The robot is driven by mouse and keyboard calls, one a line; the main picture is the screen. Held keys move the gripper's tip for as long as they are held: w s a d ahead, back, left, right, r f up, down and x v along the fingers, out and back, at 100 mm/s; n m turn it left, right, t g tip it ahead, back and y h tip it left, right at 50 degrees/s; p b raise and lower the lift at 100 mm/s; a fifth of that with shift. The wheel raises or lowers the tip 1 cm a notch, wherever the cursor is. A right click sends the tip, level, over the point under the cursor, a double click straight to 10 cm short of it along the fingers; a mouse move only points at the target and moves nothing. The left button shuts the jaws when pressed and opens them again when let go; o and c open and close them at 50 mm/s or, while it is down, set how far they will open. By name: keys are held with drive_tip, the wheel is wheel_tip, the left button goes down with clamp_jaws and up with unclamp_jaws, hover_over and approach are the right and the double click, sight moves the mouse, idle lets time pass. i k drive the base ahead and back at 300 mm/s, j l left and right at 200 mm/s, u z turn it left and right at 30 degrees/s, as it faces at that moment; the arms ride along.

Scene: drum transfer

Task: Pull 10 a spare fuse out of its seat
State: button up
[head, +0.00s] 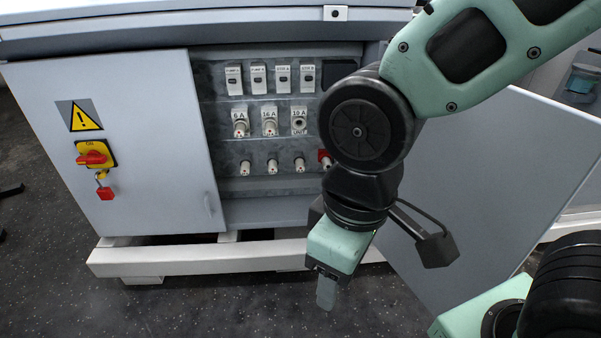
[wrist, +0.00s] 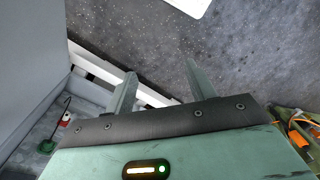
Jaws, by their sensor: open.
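The fuse panel (head: 222,142) is in the open cabinet in the head view. Its middle row has holders marked 6 A (head: 240,128), 16 A (head: 269,127) and 10 A (head: 299,125). Below it is a row of small pale fuses with reddish tips: a left one (head: 245,168), a middle one (head: 272,166) and a right one (head: 299,164). A red piece (head: 325,158) ends that row. I cannot read which is the 10 A spare. My gripper (head: 326,292) points down, below and in front of the panel, apart from it. In the wrist view its fingers (wrist: 160,76) are open and empty.
Several switches (head: 258,79) fill the panel's top row. The left door (head: 150,150) carries a red and yellow switch (head: 95,155). An open panel (head: 480,190) stands at right. A white base rail (head: 190,258) runs below. The speckled floor (head: 220,305) in front is clear.

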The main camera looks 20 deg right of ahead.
sight(272, 164)
drive_tip(key=i+j+z, duration=0.15)
drive_tip(key=z, duration=1)
drive_tip(key=j+z, duration=0.45)
drive_tip(key=j, duration=0.25)
drive_tip(key=j+z, duration=0.5)
drive_tip(key=j, duration=0.25)
drive_tip(key=k+j, duration=0.1)
drive_tip(key=j, duration=0.45)
drive_tip(key=k+j, duration=0.1)
drive_tip(key=j, duration=0.5)
drive_tip(key=z, duration=0.05)
